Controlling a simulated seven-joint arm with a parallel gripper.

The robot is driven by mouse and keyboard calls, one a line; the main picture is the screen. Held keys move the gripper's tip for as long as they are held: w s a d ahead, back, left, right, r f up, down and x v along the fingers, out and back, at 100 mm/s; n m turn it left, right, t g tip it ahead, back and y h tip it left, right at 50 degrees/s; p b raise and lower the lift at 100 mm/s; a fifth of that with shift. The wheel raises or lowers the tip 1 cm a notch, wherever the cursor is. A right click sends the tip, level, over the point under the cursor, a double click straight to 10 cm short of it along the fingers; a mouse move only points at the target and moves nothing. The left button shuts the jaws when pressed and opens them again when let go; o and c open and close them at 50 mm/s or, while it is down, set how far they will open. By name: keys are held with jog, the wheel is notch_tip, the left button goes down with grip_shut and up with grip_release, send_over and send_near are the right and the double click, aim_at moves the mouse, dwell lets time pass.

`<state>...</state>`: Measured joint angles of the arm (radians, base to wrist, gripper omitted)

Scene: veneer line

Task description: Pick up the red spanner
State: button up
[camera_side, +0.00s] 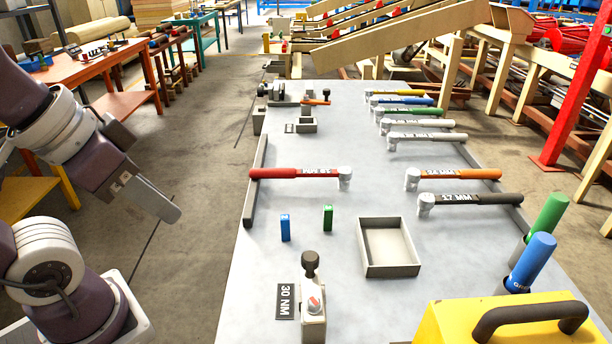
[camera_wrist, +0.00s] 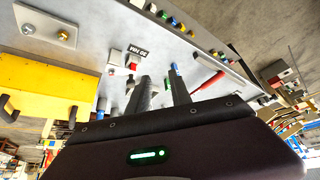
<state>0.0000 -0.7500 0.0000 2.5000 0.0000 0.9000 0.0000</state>
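The red spanner (camera_side: 300,173) lies crosswise on the grey worktable (camera_side: 340,215). Its red handle is at the left and its silver head at the right. Its red handle also shows in the wrist view (camera_wrist: 208,81), to the right of my fingers. My gripper (camera_side: 172,212) is off the table's left side, left of the red spanner and apart from it. In the wrist view my gripper (camera_wrist: 160,77) has its two fingers apart, with nothing between them.
Blue (camera_side: 285,227) and green (camera_side: 328,217) blocks stand near a shallow grey tray (camera_side: 388,247). A fixture (camera_side: 313,310) with a "30 NM" label stands at the front. Several other spanners lie along the right side. A yellow case (camera_side: 500,320) is at front right.

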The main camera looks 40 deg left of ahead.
jog(key=o, duration=0.4)
jog(key=shift+o, duration=0.2)
jog(key=shift+w, duration=0.1)
jog(key=n+g+h, duration=0.2)
jog(key=n+h, duration=0.1)
jog(key=n, duration=2.3)
send_over(285, 169)
jog(key=s, duration=0.2)
notch_tip(285, 169, down, 16)
jog(key=shift+w+a+r, duration=0.15)
jog(key=shift+r, duration=0.1)
jog(key=shift+w+a+f+n, duration=0.2)
jog(key=shift+f+n, duration=0.05)
jog(key=shift+f, duration=0.4)
jog(key=shift+w+a+f+n, duration=0.15)
jog(key=shift+w+f+n, duration=0.1)
jog(key=shift+f, duration=0.35)
jog(key=x, duration=0.6)
jog(key=shift+s, duration=0.2)
